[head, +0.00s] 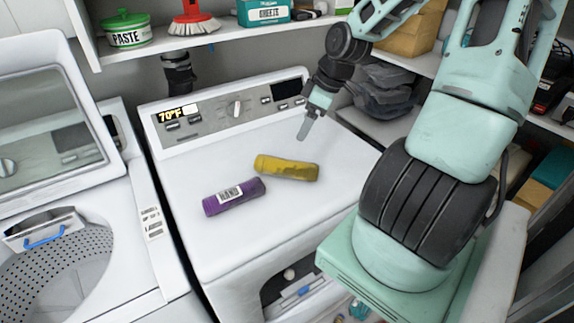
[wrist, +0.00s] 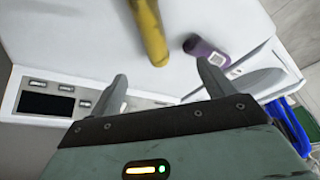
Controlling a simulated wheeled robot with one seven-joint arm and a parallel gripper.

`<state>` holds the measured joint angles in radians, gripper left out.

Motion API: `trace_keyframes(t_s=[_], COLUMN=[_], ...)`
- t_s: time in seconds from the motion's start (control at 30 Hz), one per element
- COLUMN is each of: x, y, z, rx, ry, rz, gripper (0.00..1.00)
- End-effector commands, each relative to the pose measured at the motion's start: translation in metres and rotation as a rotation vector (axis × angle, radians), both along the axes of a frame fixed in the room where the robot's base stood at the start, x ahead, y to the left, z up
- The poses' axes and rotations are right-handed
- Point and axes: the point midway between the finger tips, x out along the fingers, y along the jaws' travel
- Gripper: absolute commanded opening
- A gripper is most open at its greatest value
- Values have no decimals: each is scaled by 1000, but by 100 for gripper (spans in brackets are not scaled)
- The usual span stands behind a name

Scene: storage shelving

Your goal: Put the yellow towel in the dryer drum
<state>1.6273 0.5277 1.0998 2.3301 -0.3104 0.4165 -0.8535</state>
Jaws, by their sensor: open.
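A rolled yellow towel (head: 287,168) lies on the white top of the dryer (head: 270,225). A rolled purple towel (head: 234,197) with a white label lies to its left and nearer the front. My gripper (head: 306,126) is above the back right of the dryer top, apart from both towels. In the wrist view my gripper (wrist: 168,85) is open and empty, with the yellow towel (wrist: 149,32) beyond the fingertips and the purple towel (wrist: 207,51) to its right. The dryer's front opening (head: 300,290) shows only partly at the bottom; the drum inside is mostly hidden.
A washer (head: 70,260) with its lid raised stands left of the dryer. The dryer's control panel (head: 225,112) rises at the back edge. A shelf (head: 215,38) with a green paste pot (head: 126,30) and a red brush (head: 193,22) hangs above. Shelving stands at the right.

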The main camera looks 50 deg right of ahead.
Motion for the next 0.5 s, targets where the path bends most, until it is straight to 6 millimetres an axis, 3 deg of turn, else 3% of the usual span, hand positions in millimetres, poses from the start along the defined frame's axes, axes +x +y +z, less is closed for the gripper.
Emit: trace_keyframes(t_s=[0.17, 0.5], x=[-2, 16], y=[-14, -3], z=[-1, -53], rx=[-3, -2], ry=[-28, -25], rz=[-13, -9], gripper=[81, 81])
